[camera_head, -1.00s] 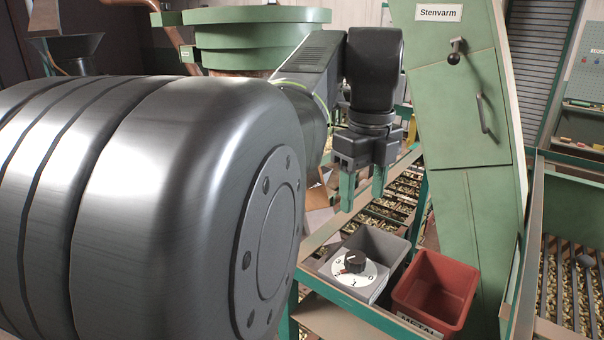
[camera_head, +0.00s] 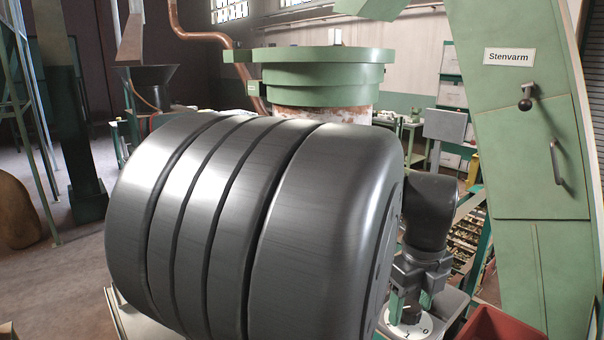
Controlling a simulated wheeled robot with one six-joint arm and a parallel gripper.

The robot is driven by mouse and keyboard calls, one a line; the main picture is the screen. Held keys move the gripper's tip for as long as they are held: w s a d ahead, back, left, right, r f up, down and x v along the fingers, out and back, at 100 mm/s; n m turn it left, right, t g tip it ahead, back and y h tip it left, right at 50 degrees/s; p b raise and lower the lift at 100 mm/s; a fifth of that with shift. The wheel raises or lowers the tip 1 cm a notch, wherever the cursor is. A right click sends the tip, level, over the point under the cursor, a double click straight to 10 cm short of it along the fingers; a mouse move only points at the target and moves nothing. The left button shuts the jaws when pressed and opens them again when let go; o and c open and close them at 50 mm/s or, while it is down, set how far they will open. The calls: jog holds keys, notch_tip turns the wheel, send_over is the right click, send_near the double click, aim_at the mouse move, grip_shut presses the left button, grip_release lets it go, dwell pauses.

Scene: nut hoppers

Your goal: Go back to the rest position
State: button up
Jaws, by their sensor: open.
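My gripper (camera_head: 411,300) points down at the lower right, partly hidden behind a large dark ribbed housing of my own arm. Its green-tipped fingers are open and overlap the white dial (camera_head: 418,331) in this view. The dial's dark knob (camera_head: 410,315) shows between the fingers. I cannot tell whether the fingers touch it. The dial sits by a grey bin (camera_head: 455,301), which my arm partly covers.
A red bin (camera_head: 503,326) stands right of the dial, cut off by the lower edge. The green Stenvarm machine (camera_head: 530,140) rises at the right. A green round hopper (camera_head: 322,75) stands behind. Open floor (camera_head: 75,285) shows at the left.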

dwell(0.4)
notch_tip(320, 180, up, 14)
notch_tip(320, 180, down, 14)
jog(key=shift+r, duration=0.1)
jog(key=shift+f+n, duration=0.2)
jog(key=shift+n, duration=0.2)
jog(key=n+b, duration=0.1)
jog(key=n, duration=0.3)
jog(key=n+b, duration=0.2)
jog(key=n, duration=0.4)
jog(key=shift+b, duration=0.35)
jog(key=n+b, duration=0.2)
jog(key=n, duration=0.3)
jog(key=shift+n, duration=0.4)
jog(key=n+b, duration=0.3)
jog(key=n, duration=0.1)
jog(key=shift+r+n, duration=0.1)
jog(key=shift+n, duration=0.3)
